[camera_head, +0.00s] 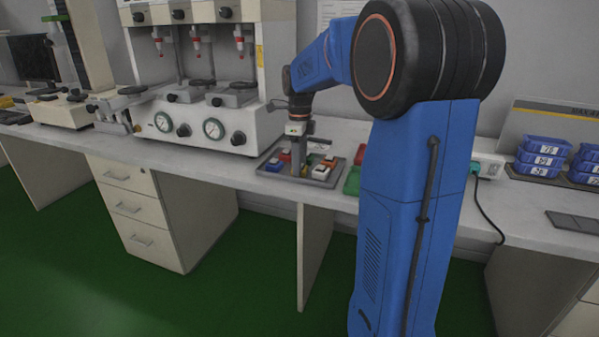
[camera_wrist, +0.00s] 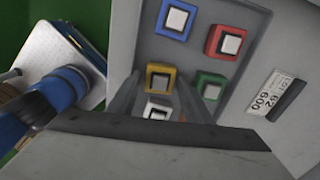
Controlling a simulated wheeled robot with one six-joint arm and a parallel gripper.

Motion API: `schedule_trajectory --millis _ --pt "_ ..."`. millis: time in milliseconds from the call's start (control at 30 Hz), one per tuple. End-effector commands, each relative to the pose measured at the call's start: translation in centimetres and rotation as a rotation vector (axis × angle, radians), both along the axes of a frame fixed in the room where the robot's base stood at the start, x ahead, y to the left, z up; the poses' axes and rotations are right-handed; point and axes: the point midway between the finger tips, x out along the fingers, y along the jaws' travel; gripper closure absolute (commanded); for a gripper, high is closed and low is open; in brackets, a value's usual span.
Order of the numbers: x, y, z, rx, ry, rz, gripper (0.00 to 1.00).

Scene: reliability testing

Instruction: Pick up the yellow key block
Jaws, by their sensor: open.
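The yellow key block (camera_wrist: 160,78) has a pale square top and lies in a grey tray (camera_wrist: 137,42). In the wrist view it shows just beyond and between the fingers of my gripper (camera_wrist: 155,95). A white block (camera_wrist: 157,111) is nearer the gripper body and partly hidden by it. In the head view my gripper (camera_head: 297,170) points down over the tray (camera_head: 337,178) on the bench. My gripper is open. I cannot tell its exact height above the yellow block.
A blue block (camera_wrist: 176,18), a red block (camera_wrist: 229,42) and a green block (camera_wrist: 209,88) stand close by in the tray. A machine with gauges (camera_head: 200,125) is left of the tray on the bench. Blue bins (camera_head: 540,155) stand at the right.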

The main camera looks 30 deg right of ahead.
Motion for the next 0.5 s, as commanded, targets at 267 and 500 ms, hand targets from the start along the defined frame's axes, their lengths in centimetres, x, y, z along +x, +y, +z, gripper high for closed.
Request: schedule_trajectory --millis 267,500 --pt "0.01 -0.01 -0.28 0.000 0.000 0.000 0.55" --pt "0.01 -0.01 -0.26 0.000 0.000 0.000 0.88"
